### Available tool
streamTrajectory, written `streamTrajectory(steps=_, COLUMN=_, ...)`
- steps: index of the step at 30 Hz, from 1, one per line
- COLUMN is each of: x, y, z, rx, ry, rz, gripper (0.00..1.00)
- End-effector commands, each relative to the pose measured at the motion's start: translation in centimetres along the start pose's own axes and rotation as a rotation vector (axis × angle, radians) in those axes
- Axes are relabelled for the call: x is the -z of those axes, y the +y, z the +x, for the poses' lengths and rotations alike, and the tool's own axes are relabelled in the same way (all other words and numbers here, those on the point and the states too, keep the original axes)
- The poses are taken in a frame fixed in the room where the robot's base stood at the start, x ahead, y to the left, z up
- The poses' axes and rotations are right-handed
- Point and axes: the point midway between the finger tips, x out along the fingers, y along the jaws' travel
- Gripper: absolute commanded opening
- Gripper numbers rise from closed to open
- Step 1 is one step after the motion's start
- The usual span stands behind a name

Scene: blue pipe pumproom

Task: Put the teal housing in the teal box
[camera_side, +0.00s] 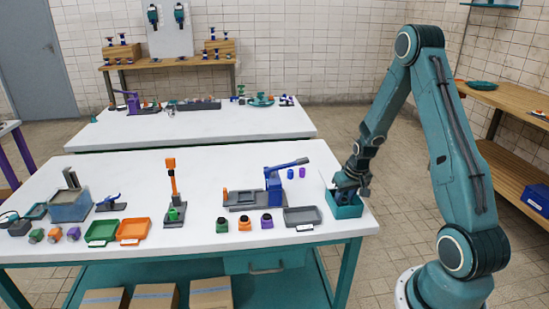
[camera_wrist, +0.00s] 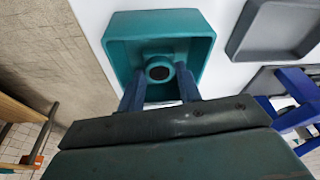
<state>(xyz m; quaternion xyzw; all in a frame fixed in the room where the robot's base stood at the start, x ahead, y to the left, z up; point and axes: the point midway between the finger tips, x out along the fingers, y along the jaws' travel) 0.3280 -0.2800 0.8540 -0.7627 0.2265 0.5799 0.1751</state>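The teal box (camera_wrist: 117,42) is an open square tray at the right end of the white table. It also shows in the side view (camera_side: 345,211). The teal housing (camera_wrist: 158,63), a small round part with a dark hole in its top, shows within the box walls in the wrist view. My gripper (camera_wrist: 160,80) points down into the box, with one blue finger on each side of the housing. I cannot tell whether the fingers touch the housing or whether it rests on the box floor. In the side view my gripper (camera_side: 350,183) hides the inside of the box.
A grey tray (camera_side: 302,216) lies just left of the teal box. Green, orange and purple housings (camera_side: 245,224) stand further left. A blue lever press (camera_side: 273,185) stands behind them. Green (camera_side: 102,232) and orange (camera_side: 133,230) trays lie at the left.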

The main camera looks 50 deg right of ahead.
Motion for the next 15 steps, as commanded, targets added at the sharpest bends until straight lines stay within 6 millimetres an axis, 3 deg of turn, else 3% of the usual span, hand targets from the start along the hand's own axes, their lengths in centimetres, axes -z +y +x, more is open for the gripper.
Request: streamTrajectory(steps=15, x=0.14, y=0.03, z=-0.49, rx=-0.001, ry=0.002, rz=0.000, gripper=0.41)
